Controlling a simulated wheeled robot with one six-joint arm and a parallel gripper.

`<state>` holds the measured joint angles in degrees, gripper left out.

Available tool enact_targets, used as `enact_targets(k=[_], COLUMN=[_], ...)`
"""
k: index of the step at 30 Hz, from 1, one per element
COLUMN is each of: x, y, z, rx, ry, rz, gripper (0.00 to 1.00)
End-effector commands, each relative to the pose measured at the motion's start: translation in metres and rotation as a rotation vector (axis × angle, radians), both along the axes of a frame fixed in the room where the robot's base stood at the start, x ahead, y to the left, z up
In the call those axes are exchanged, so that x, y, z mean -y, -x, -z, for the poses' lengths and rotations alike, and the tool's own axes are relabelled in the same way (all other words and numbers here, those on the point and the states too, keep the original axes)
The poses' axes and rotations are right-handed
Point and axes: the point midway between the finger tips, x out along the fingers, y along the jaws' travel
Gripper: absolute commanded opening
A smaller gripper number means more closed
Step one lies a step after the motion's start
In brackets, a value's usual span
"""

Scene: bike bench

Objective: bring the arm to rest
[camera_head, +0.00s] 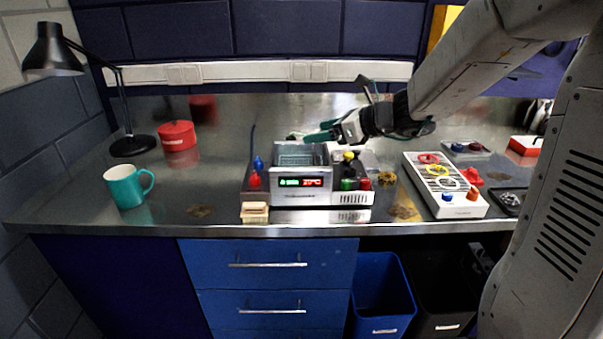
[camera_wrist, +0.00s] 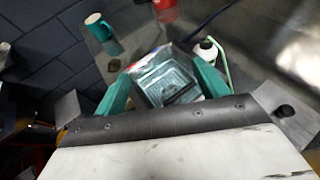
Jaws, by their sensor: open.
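My gripper (camera_head: 318,136) is at the end of my arm, above the back of a grey bench device (camera_head: 286,186) with a lit green and red display. In the wrist view, my gripper's two teal fingers (camera_wrist: 160,92) stand apart with nothing between them touching. The device's open basket top (camera_wrist: 172,84) shows beyond and between the fingers. My arm reaches in from the upper right and hides part of the bench's back.
A teal mug (camera_head: 125,186), a red tin (camera_head: 177,136) and a black lamp (camera_head: 130,145) stand on the left. A white board with coloured rings (camera_head: 437,204) lies on the right.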

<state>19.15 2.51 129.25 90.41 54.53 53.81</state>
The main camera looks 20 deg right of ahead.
Motion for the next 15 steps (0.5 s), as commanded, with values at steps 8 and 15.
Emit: enact_targets(k=[8,15], x=[0.022,0.023], y=[0.024,0.026], z=[-0.013,-0.014], rx=[0.0,-0.002], ry=[0.001,0.0], rz=[0.001,-0.001], gripper=[0.73,0.73])
